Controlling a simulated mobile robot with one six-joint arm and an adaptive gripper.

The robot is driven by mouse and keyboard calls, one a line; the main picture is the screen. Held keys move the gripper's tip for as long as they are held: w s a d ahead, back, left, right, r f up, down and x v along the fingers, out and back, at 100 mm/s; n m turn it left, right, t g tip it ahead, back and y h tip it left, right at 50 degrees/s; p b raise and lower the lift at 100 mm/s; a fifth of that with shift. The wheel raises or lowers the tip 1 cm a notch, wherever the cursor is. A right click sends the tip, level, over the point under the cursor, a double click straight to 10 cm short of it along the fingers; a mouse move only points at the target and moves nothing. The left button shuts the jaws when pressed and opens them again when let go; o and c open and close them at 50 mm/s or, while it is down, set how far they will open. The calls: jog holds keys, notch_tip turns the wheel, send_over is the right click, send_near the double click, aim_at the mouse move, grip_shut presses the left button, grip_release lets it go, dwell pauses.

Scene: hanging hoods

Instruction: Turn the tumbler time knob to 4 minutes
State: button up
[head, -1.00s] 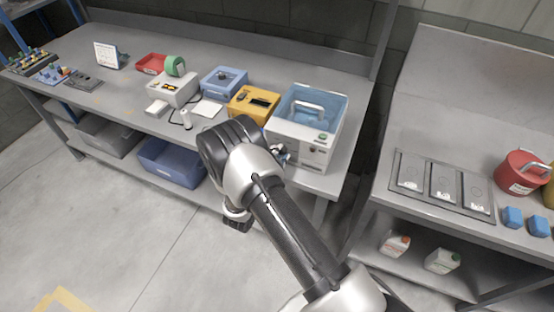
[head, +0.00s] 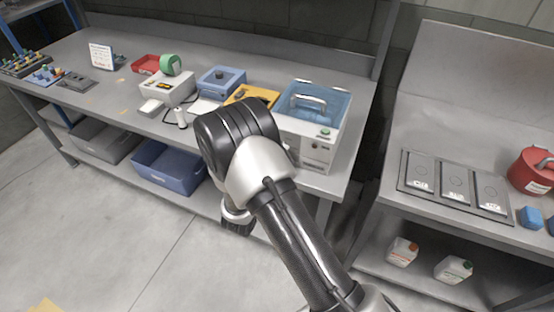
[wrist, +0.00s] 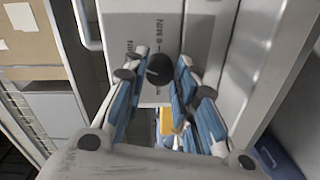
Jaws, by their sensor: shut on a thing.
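The tumbler is a white box (head: 318,153) with a clear blue lid (head: 318,103) and a handle, at the right end of the long bench. The knob's exact setting is too small to read. My gripper (wrist: 162,60) is shut on the knob, with blue-padded fingers at both sides. In the head view my arm hides the fingers and knob.
A blue bin (head: 168,168) sits below. A gap separates this bench from the right bench with a red pot (head: 532,172).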

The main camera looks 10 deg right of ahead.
jog(key=shift+m+b, duration=0.55)
jog(key=shift+m, duration=0.15)
jog(key=o, duration=1.1)
jog(key=shift+c, duration=0.2)
jog(key=v, duration=1.2)
